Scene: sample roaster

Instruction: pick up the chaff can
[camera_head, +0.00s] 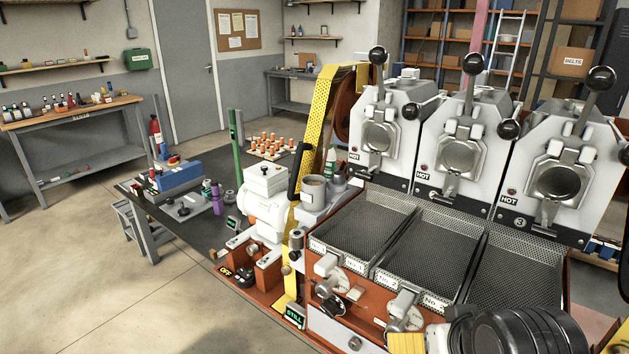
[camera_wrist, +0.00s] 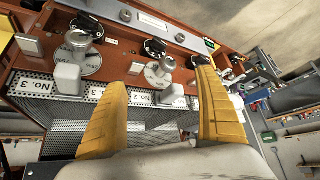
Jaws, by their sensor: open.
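A grey can with brownish contents (camera_head: 313,188), which looks like the chaff can, stands left of the roaster's mesh trays, beside a black handle. I cannot read any label on it. My gripper (camera_wrist: 162,78) is open and empty, its two yellow fingers wide apart over the roaster's front panel in the wrist view. In the head view part of my gripper (camera_head: 407,343) shows at the bottom edge, well to the right of and nearer than the can. I cannot make out the can in the wrist view.
Mesh trays (camera_head: 437,248) and front knobs (camera_head: 405,300) lie between my gripper and the can. Roaster heads marked HOT (camera_head: 462,158) stand behind. A white grinder-like machine (camera_head: 265,205) and a yellow upright strip (camera_head: 318,125) flank the can. Open floor (camera_head: 110,290) lies left.

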